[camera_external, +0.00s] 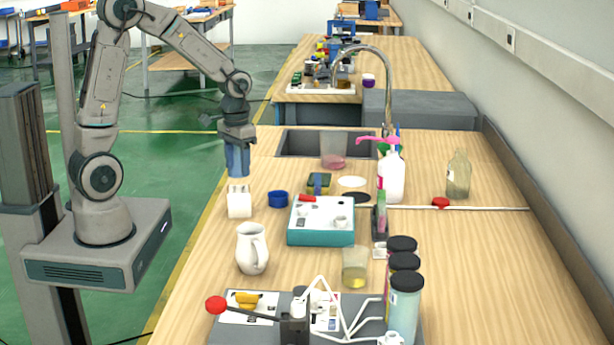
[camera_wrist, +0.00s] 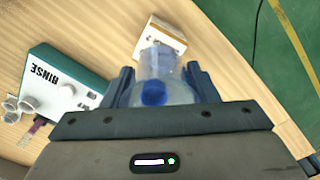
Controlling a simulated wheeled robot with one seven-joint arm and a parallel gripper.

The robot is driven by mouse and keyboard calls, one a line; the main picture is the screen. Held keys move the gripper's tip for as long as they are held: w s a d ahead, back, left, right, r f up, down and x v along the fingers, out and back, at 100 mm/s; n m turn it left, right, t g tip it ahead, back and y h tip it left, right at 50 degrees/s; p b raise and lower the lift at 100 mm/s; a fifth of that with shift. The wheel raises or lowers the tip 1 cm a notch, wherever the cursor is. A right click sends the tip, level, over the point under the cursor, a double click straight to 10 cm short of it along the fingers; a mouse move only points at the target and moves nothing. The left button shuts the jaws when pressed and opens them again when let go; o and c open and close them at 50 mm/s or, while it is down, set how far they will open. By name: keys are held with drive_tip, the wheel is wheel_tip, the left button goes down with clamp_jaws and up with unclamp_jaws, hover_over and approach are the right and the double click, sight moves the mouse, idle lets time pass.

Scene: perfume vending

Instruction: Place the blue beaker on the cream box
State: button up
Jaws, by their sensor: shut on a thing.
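The blue beaker (camera_external: 237,162) is held upright in my gripper (camera_external: 237,148), with clear walls and blue in it. In the wrist view the beaker (camera_wrist: 158,84) sits between the two dark fingers of my gripper (camera_wrist: 160,82), which are shut on it. The cream box (camera_external: 239,201) stands on the wooden counter just below the beaker, near the counter's left edge. A small gap shows between the beaker's bottom and the box top in the external view. The cream box (camera_wrist: 165,37) shows beyond the beaker in the wrist view, partly hidden by it.
A blue round dish (camera_external: 278,199) and a white-and-teal rinse station (camera_external: 321,222) stand right of the box. A white pitcher (camera_external: 252,248) is in front. A sink (camera_external: 300,143) lies behind. The green floor (camera_external: 175,170) is past the counter's left edge.

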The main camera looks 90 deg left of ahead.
sight(238, 175)
drive_tip(key=shift+f, duration=1.8)
drive_tip(key=shift+f, duration=0.1)
drive_tip(key=shift+f, duration=0.15)
drive_tip(key=o, duration=0.9)
drive_tip(key=shift+o, duration=0.2)
drive_tip(key=shift+r, duration=0.2)
